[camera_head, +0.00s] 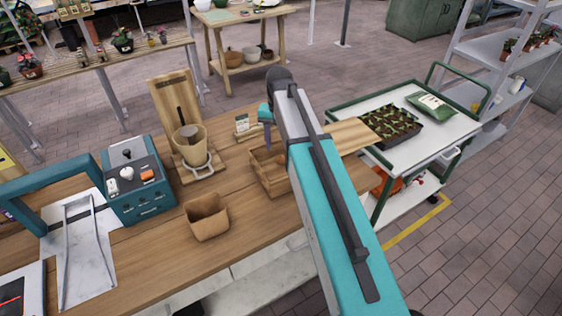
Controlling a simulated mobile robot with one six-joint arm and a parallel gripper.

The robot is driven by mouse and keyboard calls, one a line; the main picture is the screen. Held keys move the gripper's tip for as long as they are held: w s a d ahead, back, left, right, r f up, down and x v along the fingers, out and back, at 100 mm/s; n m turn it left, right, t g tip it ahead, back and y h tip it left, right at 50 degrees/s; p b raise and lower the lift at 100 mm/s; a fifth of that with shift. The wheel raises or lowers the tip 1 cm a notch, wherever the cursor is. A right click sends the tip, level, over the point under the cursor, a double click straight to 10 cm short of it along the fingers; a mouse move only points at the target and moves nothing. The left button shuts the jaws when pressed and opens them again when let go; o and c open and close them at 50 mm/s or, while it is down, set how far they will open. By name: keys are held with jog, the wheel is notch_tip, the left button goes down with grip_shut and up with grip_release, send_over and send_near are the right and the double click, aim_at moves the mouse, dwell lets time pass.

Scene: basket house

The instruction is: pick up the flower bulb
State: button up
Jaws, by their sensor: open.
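I cannot make out a flower bulb in the head view. My arm crosses the middle of the picture and hides part of the workbench (150,245). My gripper (267,138) is partly hidden behind the arm's end; what shows of it is over the bench, above and behind a small wooden crate (270,185). It is open, and I see nothing held in it. The crate's right part and some of its inside are hidden by the arm, so I cannot tell what lies in it.
A brown pot (207,220) stands left of the crate. Behind it are a wooden stand with a funnel (190,145) and a small card (243,124). A teal control box (137,190) is at left. A cart (440,140) with a seedling tray (390,127) stands right.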

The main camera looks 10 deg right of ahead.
aim_at(280, 155)
jog(key=shift+f, duration=0.1)
jog(key=shift+d+f+b, duration=0.2)
jog(key=shift+f+b, duration=1.65)
jog(key=shift+f, duration=0.7)
jog(key=c, duration=1.1)
